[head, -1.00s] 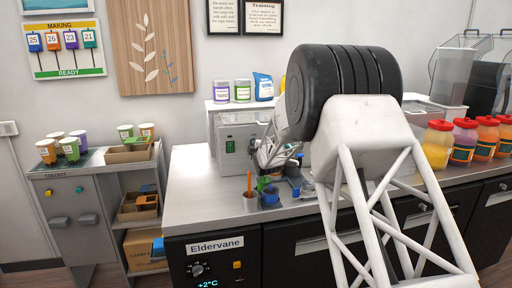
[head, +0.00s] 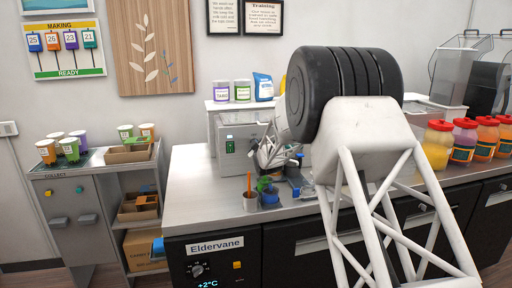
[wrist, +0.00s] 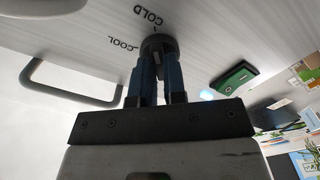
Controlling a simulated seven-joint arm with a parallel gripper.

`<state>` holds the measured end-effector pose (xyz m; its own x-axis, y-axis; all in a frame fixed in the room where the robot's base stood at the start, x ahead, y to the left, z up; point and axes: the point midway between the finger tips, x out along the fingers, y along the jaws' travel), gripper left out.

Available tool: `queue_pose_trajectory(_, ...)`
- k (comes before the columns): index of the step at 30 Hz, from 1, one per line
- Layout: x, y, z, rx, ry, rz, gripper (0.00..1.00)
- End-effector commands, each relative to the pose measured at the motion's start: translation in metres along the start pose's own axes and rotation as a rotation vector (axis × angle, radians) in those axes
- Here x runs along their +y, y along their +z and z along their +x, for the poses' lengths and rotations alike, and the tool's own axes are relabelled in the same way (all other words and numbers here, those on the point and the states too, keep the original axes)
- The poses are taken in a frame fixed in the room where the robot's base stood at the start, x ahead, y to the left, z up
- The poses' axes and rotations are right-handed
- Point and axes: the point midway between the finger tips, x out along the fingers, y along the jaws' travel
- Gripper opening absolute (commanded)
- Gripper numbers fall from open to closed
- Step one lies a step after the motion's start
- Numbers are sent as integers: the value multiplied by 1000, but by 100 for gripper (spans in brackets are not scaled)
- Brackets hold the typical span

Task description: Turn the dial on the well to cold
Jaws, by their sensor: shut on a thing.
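The dial (wrist: 158,44) is a dark round knob on the brushed metal face of the well, in the wrist view. The word COLD (wrist: 153,18) is printed just beyond it and COOL (wrist: 124,44) to its left. My gripper (wrist: 160,70) is shut on the dial, with blue-grey fingers on either side. In the head view the well (head: 234,160) is a metal box on the counter, and my gripper (head: 266,157) is at its right side, partly hiding it.
A metal handle (wrist: 27,72) and a green panel (wrist: 234,78) sit near the dial. Cups of tools (head: 250,202) and blue items stand on the counter in front of the well. Jars (head: 437,150) line the right. The counter's left front is clear.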

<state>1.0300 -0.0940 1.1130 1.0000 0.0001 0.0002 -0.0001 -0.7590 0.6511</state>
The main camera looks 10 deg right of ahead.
Motion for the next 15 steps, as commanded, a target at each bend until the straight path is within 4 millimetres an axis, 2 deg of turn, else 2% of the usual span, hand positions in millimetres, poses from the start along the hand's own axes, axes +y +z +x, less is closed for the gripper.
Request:
queue_pose_trajectory(14,0,0,0,0,0,27,0)
queue_pose_trajectory(15,0,0,0,0,0,27,13)
